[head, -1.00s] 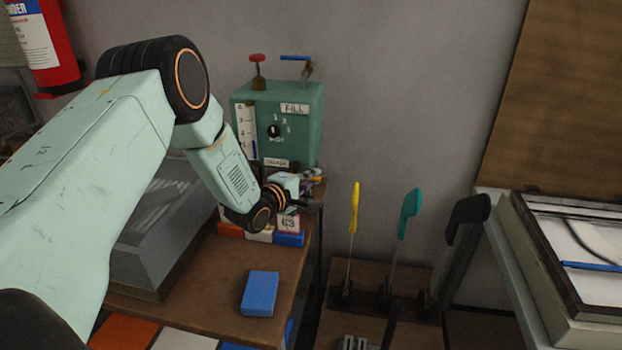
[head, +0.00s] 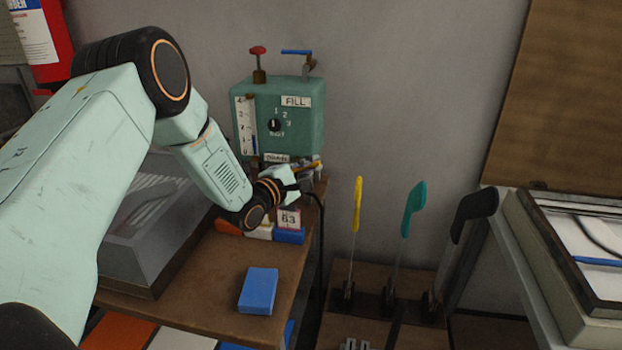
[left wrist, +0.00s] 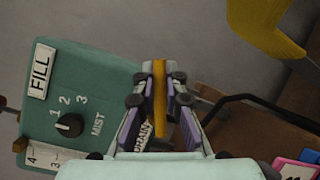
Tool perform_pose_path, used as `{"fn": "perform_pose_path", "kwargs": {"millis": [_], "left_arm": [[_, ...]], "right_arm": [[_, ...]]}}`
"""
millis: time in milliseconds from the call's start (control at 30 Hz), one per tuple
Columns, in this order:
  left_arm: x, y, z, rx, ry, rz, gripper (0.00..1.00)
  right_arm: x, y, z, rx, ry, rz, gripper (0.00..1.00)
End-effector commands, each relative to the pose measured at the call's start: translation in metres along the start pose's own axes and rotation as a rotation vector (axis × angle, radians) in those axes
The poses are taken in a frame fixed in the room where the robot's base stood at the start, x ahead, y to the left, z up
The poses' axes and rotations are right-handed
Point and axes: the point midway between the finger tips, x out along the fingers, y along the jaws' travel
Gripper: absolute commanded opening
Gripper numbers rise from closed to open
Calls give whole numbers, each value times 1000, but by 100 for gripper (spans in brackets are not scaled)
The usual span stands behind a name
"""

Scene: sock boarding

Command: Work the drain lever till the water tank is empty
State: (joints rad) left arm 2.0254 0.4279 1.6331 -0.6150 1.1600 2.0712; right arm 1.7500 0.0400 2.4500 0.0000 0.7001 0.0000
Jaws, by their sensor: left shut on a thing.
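The water tank (head: 300,125) is a green box on the wall side of a wooden table. It has a FILL label, a dial and a white level gauge (head: 246,126) with a short blue mark low on it. The yellow drain lever (head: 308,166) sticks out below the tank, by the DRAIN label. My left gripper (left wrist: 160,95) is shut on the lever (left wrist: 159,88), which stands between its fingers in the left wrist view. In the head view the fingers are small and partly hidden by the wrist. My right gripper is out of view.
A red knob (head: 258,52) and a blue handle (head: 297,52) top the tank. Blue block (head: 259,290) and B3 card (head: 289,219) are on the table. A grey sloped box (head: 150,235) stands left.

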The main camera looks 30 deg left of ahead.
Motion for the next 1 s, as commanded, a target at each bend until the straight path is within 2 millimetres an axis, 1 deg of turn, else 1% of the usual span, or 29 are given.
{"fn": "perform_pose_path", "kwargs": {"millis": [33, 500, 800, 1000], "left_arm": [[1, 1, 1, -35, -17, 21, 0], [-5, 24, -2, -430, -104, 186, 0], [-9, 34, -7, -618, -145, 263, 0], [-11, 40, -9, -692, -161, 295, 0]], "right_arm": [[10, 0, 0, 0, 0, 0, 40], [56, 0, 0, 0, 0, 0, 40], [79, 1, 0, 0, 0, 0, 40], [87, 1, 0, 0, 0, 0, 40]]}}
